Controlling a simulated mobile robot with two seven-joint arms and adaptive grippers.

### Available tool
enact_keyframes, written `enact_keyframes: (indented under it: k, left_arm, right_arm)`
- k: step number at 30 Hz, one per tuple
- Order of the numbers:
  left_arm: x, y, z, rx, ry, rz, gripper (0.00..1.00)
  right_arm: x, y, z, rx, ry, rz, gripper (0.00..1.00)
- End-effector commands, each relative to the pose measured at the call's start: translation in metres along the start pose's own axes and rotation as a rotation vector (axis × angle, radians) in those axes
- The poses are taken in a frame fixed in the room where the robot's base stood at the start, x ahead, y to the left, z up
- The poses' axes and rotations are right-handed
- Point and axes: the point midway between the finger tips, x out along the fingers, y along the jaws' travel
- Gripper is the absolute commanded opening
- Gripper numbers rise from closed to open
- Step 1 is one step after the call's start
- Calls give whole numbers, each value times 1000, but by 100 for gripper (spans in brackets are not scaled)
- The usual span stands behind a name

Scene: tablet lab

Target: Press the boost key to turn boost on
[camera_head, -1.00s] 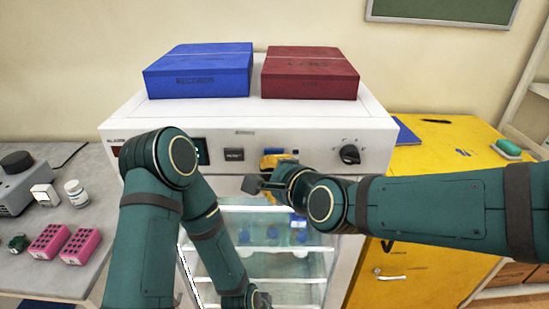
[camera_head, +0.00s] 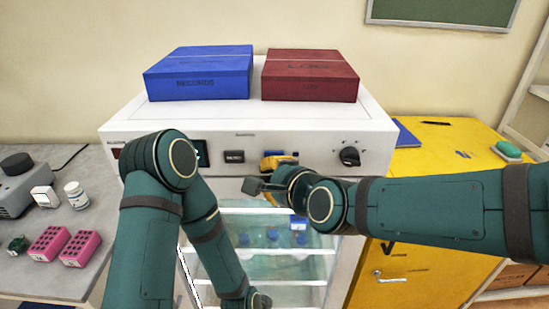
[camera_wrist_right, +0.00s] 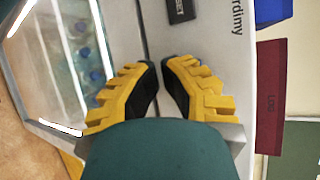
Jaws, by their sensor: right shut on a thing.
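The white appliance's front panel (camera_head: 212,133) carries a dark key (camera_head: 234,156) with pale lettering too small to read surely. The same dark key shows at the top edge of the right wrist view (camera_wrist_right: 181,9). My right gripper (camera_head: 274,158) is at the panel, to the right of this key and left of the black knob (camera_head: 349,155). In the right wrist view its yellow fingers (camera_wrist_right: 160,64) are close together, with their tips at the panel. What lies between them is hidden. A small blue patch shows just above the fingers. My left gripper's fingers are out of view.
A blue box (camera_head: 199,75) and a dark red box (camera_head: 310,77) lie on the appliance. Its glass door (camera_head: 262,268) is below the panel. A yellow cabinet (camera_head: 440,150) stands right. A grey bench (camera_head: 90,215) with pink racks (camera_head: 48,243) stands left.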

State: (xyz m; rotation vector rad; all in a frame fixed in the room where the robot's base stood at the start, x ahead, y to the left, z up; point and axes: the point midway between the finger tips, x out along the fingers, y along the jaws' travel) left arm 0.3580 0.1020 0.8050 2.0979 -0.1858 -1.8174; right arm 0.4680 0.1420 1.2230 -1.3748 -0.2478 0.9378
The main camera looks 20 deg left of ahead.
Motion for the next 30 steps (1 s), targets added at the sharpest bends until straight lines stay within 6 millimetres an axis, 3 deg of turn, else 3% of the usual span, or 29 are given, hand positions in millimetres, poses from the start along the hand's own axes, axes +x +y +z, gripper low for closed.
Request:
enact_keyframes:
  k: [30]
  left_arm:
    - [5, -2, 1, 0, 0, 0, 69]
  right_arm:
    - [7, -4, -4, 0, 0, 0, 0]
